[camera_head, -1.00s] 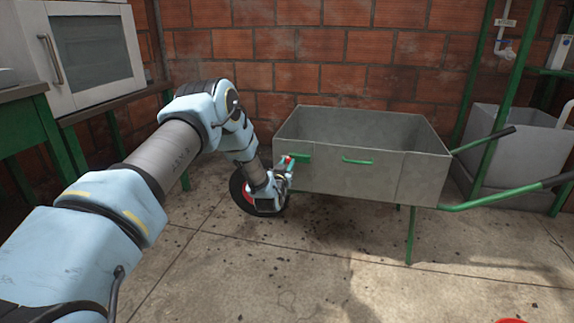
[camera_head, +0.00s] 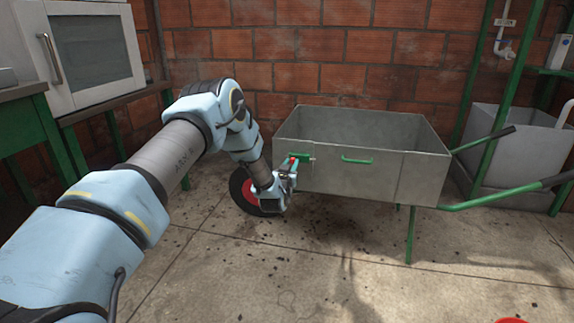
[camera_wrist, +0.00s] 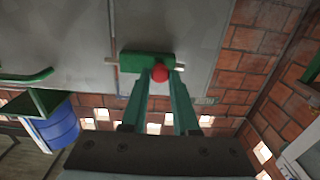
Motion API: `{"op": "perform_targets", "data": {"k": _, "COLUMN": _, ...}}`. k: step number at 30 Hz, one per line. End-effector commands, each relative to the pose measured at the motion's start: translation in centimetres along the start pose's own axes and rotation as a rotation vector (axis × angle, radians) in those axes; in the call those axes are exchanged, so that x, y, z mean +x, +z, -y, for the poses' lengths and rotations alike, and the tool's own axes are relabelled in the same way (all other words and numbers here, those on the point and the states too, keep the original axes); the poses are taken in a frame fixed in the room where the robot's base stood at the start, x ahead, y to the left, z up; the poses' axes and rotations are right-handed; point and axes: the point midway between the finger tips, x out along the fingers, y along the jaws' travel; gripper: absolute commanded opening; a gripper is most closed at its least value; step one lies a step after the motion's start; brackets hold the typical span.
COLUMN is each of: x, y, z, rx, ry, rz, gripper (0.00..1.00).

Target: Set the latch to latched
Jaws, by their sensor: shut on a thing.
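The latch (camera_head: 307,156) is a small green body on the upper left of the grey wheelbarrow box (camera_head: 375,178). In the wrist view the latch (camera_wrist: 140,62) has a pale metal bolt through it, showing at both ends, and a red knob (camera_wrist: 160,73). My gripper (camera_wrist: 160,84) has its two green fingers converged at the red knob, shut on it. In the head view my gripper (camera_head: 288,170) is at the left end of the latch and partly covers it. Whether the bolt is fully across cannot be told.
A green handle (camera_head: 357,161) sits right of the latch on the box face. The wheel (camera_head: 239,188) is below and behind my gripper. A white cabinet (camera_head: 90,55) on a green bench stands at left.

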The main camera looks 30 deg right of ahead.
Motion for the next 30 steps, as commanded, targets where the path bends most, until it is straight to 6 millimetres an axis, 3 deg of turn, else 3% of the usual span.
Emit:
{"op": "perform_targets", "data": {"k": 3, "x": 0.0, "y": 0.0, "z": -2.5, "rx": -0.001, "ry": 0.005, "rz": -0.001, "gripper": 0.0}}
{"op": "perform_targets", "data": {"k": 5, "x": 0.0, "y": 0.0, "z": -3.2, "rx": -0.001, "ry": 0.004, "rz": -0.001, "gripper": 0.0}}
{"op": "perform_targets", "data": {"k": 13, "x": 0.0, "y": 0.0, "z": -3.6, "rx": -0.001, "ry": 0.005, "rz": 0.0, "gripper": 0.0}}
{"op": "perform_targets", "data": {"k": 14, "x": 0.0, "y": -0.1, "z": -3.6, "rx": -0.001, "ry": 0.005, "rz": 0.0, "gripper": 0.29}}
{"op": "perform_targets", "data": {"k": 21, "x": 0.0, "y": 0.0, "z": -3.5, "rx": -0.001, "ry": 0.004, "rz": 0.0, "gripper": 0.56}}
{"op": "perform_targets", "data": {"k": 30, "x": -0.1, "y": 0.0, "z": -3.4, "rx": 0.0, "ry": 0.002, "rz": 0.0, "gripper": 0.59}}
